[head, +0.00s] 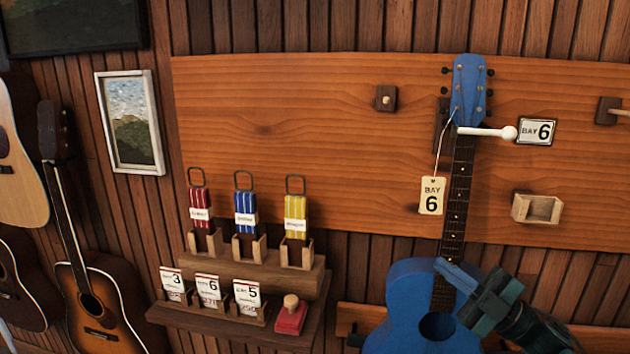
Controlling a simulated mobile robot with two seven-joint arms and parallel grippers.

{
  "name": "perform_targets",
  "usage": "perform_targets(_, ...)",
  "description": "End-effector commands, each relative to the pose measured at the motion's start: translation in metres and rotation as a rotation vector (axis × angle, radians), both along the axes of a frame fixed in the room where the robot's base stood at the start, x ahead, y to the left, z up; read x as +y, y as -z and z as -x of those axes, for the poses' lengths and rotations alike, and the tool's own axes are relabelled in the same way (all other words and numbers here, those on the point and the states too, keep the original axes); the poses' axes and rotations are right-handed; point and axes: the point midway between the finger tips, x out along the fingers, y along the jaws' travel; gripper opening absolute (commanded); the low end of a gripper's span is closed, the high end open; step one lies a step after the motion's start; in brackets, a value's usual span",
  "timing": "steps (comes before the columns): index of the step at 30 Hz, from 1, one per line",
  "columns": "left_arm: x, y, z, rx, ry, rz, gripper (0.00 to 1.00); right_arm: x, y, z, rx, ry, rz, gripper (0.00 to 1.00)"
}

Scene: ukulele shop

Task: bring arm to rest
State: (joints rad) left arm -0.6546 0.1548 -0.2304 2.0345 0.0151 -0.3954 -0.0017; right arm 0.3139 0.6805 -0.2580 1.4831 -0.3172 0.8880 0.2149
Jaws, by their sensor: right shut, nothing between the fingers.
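My right gripper (446,271) reaches in from the lower right in the head view. Its fingers are shut with nothing between them, and they overlap the body of the blue ukulele (408,300) near the base of its neck. I cannot tell whether they touch it. The blue ukulele hangs upright on the wooden board, its headstock at a white peg (485,132). A tag reading BAY 6 (431,196) hangs by a string from its headstock. My left gripper is not in view.
A BAY 6 sign (535,131) and an open wooden box (537,207) are right of the neck. Guitars (85,300) stand at left.

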Motion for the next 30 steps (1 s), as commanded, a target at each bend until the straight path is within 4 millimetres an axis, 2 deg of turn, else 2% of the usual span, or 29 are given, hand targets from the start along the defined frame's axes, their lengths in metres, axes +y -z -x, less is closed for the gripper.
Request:
perform_targets(1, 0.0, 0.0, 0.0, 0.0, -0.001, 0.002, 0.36, 0.016, 0.034, 0.007, 0.109, 0.051, -0.072, 0.0)
perform_targets(5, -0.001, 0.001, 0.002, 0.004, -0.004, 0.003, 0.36, 0.041, 0.112, 0.029, 0.4, 0.214, -0.208, 0.0)
perform_targets(8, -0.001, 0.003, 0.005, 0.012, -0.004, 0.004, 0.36, 0.058, 0.173, 0.062, 0.653, 0.338, -0.285, 0.0)
perform_targets(9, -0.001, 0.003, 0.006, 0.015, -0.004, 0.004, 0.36, 0.064, 0.196, 0.079, 0.76, 0.385, -0.31, 0.0)
perform_targets(12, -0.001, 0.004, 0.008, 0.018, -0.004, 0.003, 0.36, 0.077, 0.246, 0.127, 1.015, 0.489, -0.348, 0.0)
perform_targets(15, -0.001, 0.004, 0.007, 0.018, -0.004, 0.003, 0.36, 0.088, 0.28, 0.173, 1.226, 0.562, -0.365, 0.0)
perform_targets(18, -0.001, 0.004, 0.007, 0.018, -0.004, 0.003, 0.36, 0.096, 0.3, 0.208, 1.376, 0.607, -0.367, 0.0)
perform_targets(21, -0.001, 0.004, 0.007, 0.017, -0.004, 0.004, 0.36, 0.101, 0.31, 0.228, 1.459, 0.629, -0.366, 0.0)
perform_targets(23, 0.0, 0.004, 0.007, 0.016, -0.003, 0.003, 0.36, 0.102, 0.312, 0.234, 1.483, 0.636, -0.364, 0.0)
perform_targets(30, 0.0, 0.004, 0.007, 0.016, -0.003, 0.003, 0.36, 0.102, 0.312, 0.235, 1.485, 0.636, -0.363, 0.0)
